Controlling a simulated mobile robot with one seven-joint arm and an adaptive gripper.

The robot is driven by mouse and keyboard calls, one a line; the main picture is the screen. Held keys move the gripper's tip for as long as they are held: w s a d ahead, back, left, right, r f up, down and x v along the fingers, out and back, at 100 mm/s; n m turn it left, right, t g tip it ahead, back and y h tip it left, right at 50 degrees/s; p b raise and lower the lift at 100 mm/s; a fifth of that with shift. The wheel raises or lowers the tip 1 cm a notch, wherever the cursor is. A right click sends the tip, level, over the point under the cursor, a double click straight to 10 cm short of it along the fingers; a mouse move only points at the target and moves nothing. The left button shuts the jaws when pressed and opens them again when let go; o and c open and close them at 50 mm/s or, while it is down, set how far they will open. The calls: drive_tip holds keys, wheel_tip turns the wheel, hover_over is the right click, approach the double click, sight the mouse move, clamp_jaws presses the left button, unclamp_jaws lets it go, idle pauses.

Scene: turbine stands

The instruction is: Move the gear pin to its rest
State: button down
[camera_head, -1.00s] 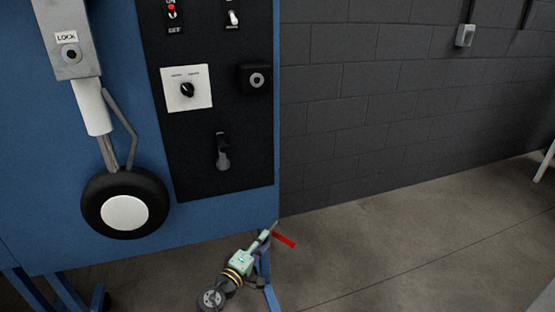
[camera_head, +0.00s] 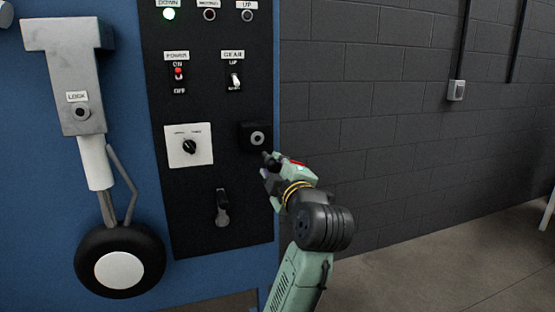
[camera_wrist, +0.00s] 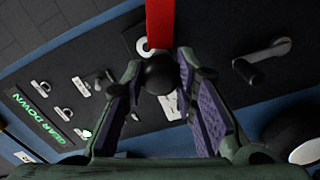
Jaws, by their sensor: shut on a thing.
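The gear pin shows in the wrist view as a black ball knob (camera_wrist: 160,75) with a red streamer (camera_wrist: 158,24). My gripper (camera_wrist: 160,66) is shut on it, with a purple-padded finger on each side of the knob. In the head view my gripper (camera_head: 269,163) is at the right edge of the black panel, just below a black square block with a round socket (camera_head: 256,138), which looks like the rest. A bit of the red streamer (camera_head: 298,162) shows beside the gripper. The pin's shaft is hidden, so I cannot tell whether it touches the socket.
The black panel (camera_head: 190,260) carries a dial plate (camera_head: 178,158), a lever (camera_head: 222,205), switches and a lit green lamp (camera_head: 169,14). A landing-gear leg with a LOCK hole (camera_head: 82,113) and wheel (camera_head: 120,293) is at left.

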sight(267, 157)
drive_tip(key=shift+w+a+r+y, duration=0.2)
drive_tip(key=shift+w+r, duration=0.15)
drive_tip(key=shift+r, duration=0.35)
drive_tip(key=shift+w+a+r+y, duration=0.1)
drive_tip(key=shift+w+a+r, duration=0.15)
drive_tip(key=shift+r, duration=0.45)
drive_tip(key=shift+x, duration=0.85)
drive_tip(key=shift+d+f, duration=0.1)
drive_tip(key=shift+d, duration=0.05)
drive_tip(key=shift+w, duration=0.6)
drive_tip(key=shift+w+a, duration=0.3)
drive_tip(key=shift+w, duration=0.2)
drive_tip(key=shift+w+a, duration=0.2)
drive_tip(key=shift+w, duration=0.25)
